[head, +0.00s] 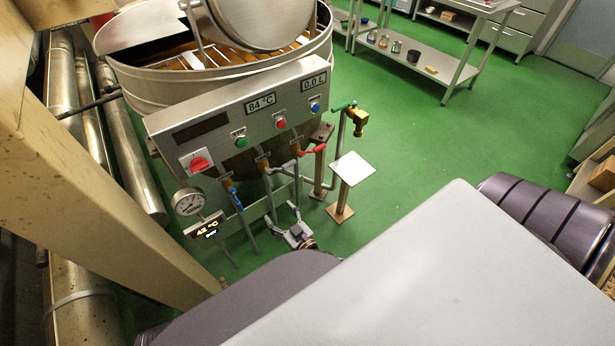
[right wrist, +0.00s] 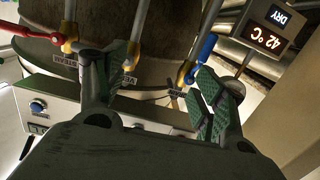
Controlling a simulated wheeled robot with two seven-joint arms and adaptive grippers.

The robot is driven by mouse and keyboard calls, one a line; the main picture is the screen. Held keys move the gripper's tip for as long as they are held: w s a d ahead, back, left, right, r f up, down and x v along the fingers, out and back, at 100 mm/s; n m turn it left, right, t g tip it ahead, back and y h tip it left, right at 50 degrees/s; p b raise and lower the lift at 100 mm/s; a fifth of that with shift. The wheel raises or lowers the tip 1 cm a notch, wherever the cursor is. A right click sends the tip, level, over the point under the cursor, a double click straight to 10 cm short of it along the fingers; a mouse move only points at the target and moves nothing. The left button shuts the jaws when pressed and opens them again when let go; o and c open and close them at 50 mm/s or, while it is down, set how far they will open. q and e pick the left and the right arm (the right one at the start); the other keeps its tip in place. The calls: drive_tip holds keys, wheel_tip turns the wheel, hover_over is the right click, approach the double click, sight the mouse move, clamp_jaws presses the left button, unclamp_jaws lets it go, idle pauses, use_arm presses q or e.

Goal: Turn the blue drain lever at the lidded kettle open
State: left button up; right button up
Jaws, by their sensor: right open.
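The lidded kettle (head: 125,85) stands at the upper left in the head view, its round lid (head: 262,18) tilted up over brown contents. The blue drain lever (head: 236,199) hangs steeply down from a brass valve below the left part of the panel. In the right wrist view the blue lever (right wrist: 204,48) lies just beyond the right-hand finger, and contact cannot be told. My right gripper (head: 286,220) is open and empty, below and right of the blue lever; its spread fingers show in the right wrist view (right wrist: 152,85). My left gripper is not in view.
A grey lever (head: 277,169) and a red lever (head: 313,150) sit right of the blue one. A gauge (head: 189,202) and a small display (head: 206,226) are at its left. A square-topped post (head: 352,168) stands right.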

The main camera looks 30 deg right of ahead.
drive_tip(key=s+d+f+n+g+p, duration=0.1)
drive_tip(key=s+f+g+p, duration=0.2)
drive_tip(key=s+f, duration=0.3)
drive_tip(key=s+d+f+g+y+p, duration=0.1)
drive_tip(key=s+f, duration=0.4)
drive_tip(key=f, duration=0.7)
drive_tip(key=shift+s+d+n+g+p, duration=0.4)
drive_tip(key=shift+d+g+p, duration=0.35)
drive_tip(key=shift+g+p, duration=0.5)
drive_tip(key=shift+f, duration=0.1)
